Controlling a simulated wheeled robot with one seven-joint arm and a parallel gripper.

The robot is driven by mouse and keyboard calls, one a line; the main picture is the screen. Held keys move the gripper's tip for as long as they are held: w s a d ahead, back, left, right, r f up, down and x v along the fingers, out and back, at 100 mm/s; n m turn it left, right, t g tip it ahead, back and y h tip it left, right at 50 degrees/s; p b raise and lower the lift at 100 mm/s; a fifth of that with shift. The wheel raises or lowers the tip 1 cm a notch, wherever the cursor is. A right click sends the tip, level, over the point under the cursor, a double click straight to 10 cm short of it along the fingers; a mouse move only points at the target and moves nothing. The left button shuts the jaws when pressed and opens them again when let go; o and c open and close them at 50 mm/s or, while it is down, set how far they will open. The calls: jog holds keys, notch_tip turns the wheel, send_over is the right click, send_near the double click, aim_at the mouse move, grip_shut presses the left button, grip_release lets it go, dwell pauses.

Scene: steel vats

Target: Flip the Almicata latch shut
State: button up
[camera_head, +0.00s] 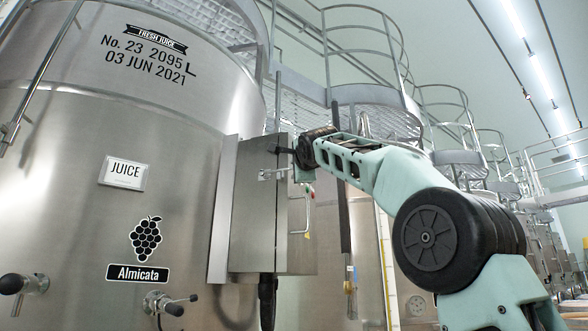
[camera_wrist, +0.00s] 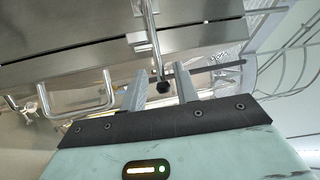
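The Almicata vat (camera_head: 60,190) is a large steel tank with a grape emblem and a black Almicata label (camera_head: 137,273). A steel cabinet (camera_head: 258,215) is fixed to its right side, with a small metal latch (camera_head: 268,175) near its upper edge. In the wrist view, a thin metal latch lever (camera_wrist: 152,45) with a black tip reaches down between my two fingers. My gripper (camera_wrist: 160,70) is open, with a finger on each side of the lever tip; I cannot tell whether either touches. In the head view my gripper (camera_head: 287,150) is beside the cabinet's upper right, partly hidden by my wrist.
A U-shaped handle (camera_wrist: 80,112) projects from the cabinet, left of my fingers in the wrist view. Valves (camera_head: 165,303) stick out from the vat's lower front. Railed walkways (camera_head: 365,50) and more vats stand behind on the right.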

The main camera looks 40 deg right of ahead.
jog(key=shift+a, duration=0.15)
jog(key=b+v, duration=0.8)
jog(key=v, duration=0.9)
jog(key=shift+s+a, duration=0.1)
